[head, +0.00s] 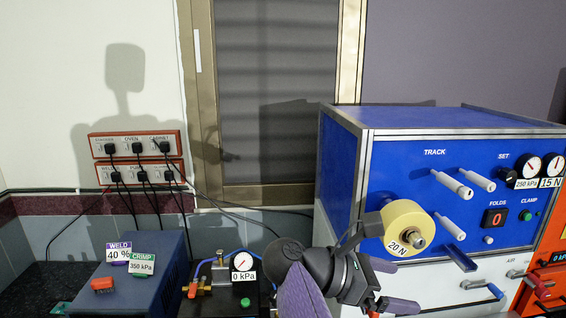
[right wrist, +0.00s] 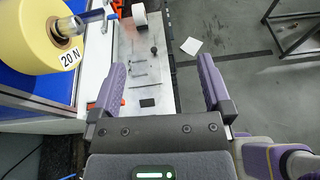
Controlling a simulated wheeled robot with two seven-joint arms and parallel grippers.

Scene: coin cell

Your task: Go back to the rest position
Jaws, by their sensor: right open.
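My right gripper (head: 400,285) is in front of the blue machine, low and right of centre in the head view. In the right wrist view its two purple fingers (right wrist: 161,75) stand wide apart with nothing between them. The gripper is just below the yellow roll (head: 402,222) labelled 20 N, and part of my arm overlaps the roll's left side. The roll also shows at the upper left of the right wrist view (right wrist: 32,36). Whether the gripper touches the machine is unclear. My left gripper is not in view.
The blue machine (head: 345,165) with knobs and gauges fills the right side. A blue box (head: 165,265) with WELD and CRIMP tags and a 0 kPa gauge (head: 243,262) stand left. A light bench strip (right wrist: 150,75) with small parts and grey floor (right wrist: 235,45) lie below the gripper.

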